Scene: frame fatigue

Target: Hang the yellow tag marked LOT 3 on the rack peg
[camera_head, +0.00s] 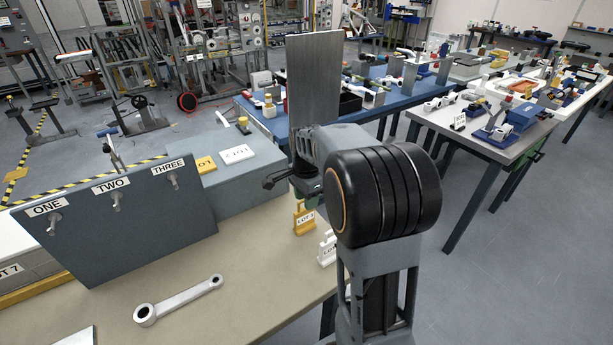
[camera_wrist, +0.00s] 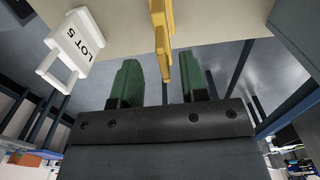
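A yellow tag (camera_head: 303,220) marked LOT, its number too small to read, stands near the right edge of the tan table. In the wrist view the yellow tag (camera_wrist: 161,30) shows edge-on, in line with the gap between my green fingers. My gripper (camera_wrist: 160,80) is open, with nothing clamped. In the head view my arm hides most of it. The rack is a grey-blue board (camera_head: 120,235) with pegs labelled ONE (camera_head: 54,222), TWO (camera_head: 116,200) and THREE (camera_head: 172,182). No tag hangs on these pegs.
A white tag (camera_head: 326,250) stands close to the yellow one; the wrist view shows the white tag (camera_wrist: 72,48) reads LOT 5. A blue-grey box (camera_head: 250,185) with yellow and white plates stands behind.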

